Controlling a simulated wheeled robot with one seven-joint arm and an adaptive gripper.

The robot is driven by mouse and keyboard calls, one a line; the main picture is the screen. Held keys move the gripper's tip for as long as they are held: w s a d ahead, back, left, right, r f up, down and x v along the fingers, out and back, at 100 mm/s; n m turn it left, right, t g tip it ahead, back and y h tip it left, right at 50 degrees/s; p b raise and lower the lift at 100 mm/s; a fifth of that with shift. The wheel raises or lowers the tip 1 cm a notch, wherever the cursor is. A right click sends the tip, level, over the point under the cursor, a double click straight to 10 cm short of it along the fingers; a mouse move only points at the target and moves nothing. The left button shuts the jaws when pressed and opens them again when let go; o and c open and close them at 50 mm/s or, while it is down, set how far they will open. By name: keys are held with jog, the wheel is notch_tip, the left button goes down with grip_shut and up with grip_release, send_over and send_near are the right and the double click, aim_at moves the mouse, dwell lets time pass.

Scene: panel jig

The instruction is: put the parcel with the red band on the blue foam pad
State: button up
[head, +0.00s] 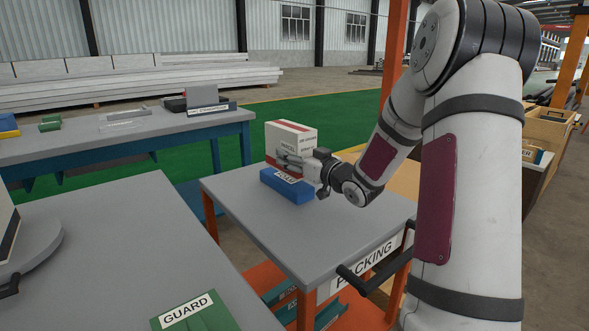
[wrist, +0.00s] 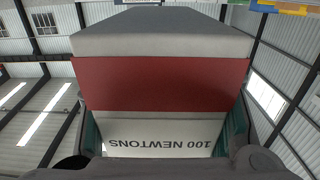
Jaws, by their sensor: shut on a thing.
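The parcel with the red band (head: 291,137) is a pale box standing upright at the packing table. My gripper (head: 287,162) is shut on it from the right. The blue foam pad (head: 287,190) lies on the table just below and in front of the parcel in the head view. I cannot tell whether the parcel touches the pad or hangs above or behind it. In the wrist view the parcel's red band (wrist: 160,84) fills the middle, above upside-down lettering "100 NEWTONS", with a finger at each side.
The grey packing table (head: 340,232) has free room around the pad. A long bench (head: 80,145) stands behind at the left. Another grey table (head: 110,245) is at front left, with a green "GUARD" item (head: 197,312) near its right edge. An orange post (head: 393,50) rises behind my arm.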

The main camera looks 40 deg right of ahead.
jog(key=shift+w+d, duration=0.25)
jog(key=shift+w, duration=0.1)
jog(key=shift+f+b, duration=0.95)
jog(key=shift+f, duration=0.8)
jog(key=shift+f, duration=0.1)
jog(key=o, duration=1.6)
jog(key=s+p, duration=0.2)
jog(key=s, duration=1)
jog(key=shift+s+d+p, duration=0.1)
jog(key=shift+d+p, duration=0.05)
jog(key=shift+p, duration=0.15)
